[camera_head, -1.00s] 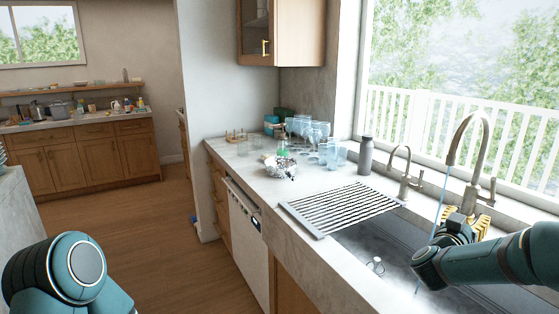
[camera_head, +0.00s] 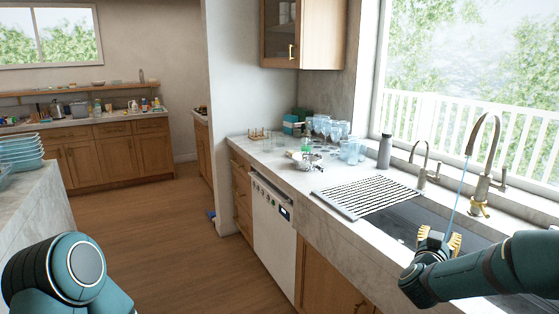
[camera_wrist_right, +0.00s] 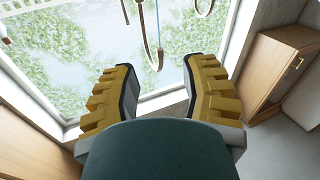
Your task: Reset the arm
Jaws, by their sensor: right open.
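My right gripper (camera_head: 440,240) is over the sink in the head view, in front of the tall faucet (camera_head: 484,165). Its two yellow-ribbed fingers stand apart and empty in the right wrist view (camera_wrist_right: 168,85). A thin blue stream (camera_head: 457,200) runs down from the faucet's spout and passes behind or beside the gripper; I cannot tell whether they touch. My left arm shows only as a teal link at the lower left of the head view; its gripper is out of frame.
A drying rack (camera_head: 365,193) lies across the left end of the sink (camera_head: 400,222). A second, smaller faucet (camera_head: 424,165), a grey bottle (camera_head: 385,151) and several glasses (camera_head: 352,151) stand on the counter behind. Stacked bowls (camera_head: 20,153) sit on a counter at left.

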